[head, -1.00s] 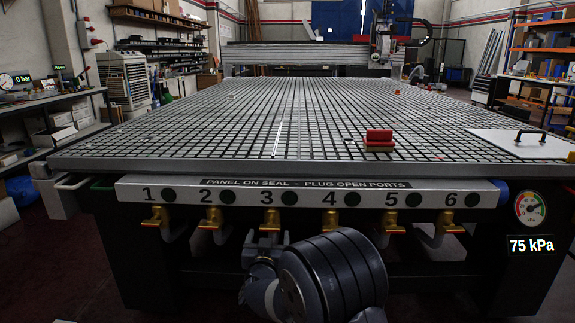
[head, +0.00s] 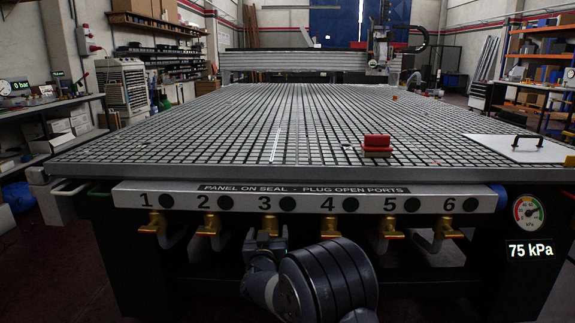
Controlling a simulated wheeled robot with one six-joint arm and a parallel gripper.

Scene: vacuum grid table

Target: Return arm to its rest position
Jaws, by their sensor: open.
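My arm shows low in the head view, in front of the table's front side. My gripper (head: 264,242) is small and partly hidden by my own wrist. It is open, just below the yellow valve handle (head: 267,229) under number 3, and I see nothing held in it. I cannot tell whether it touches the handle. The grid table (head: 225,120) stretches away behind the arm.
The numbered panel (head: 300,199) with several yellow valves runs along the front. A red block (head: 377,142) and a white panel with a black handle (head: 510,150) lie on the grid. The pressure gauge (head: 528,211) reads 75 kPa.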

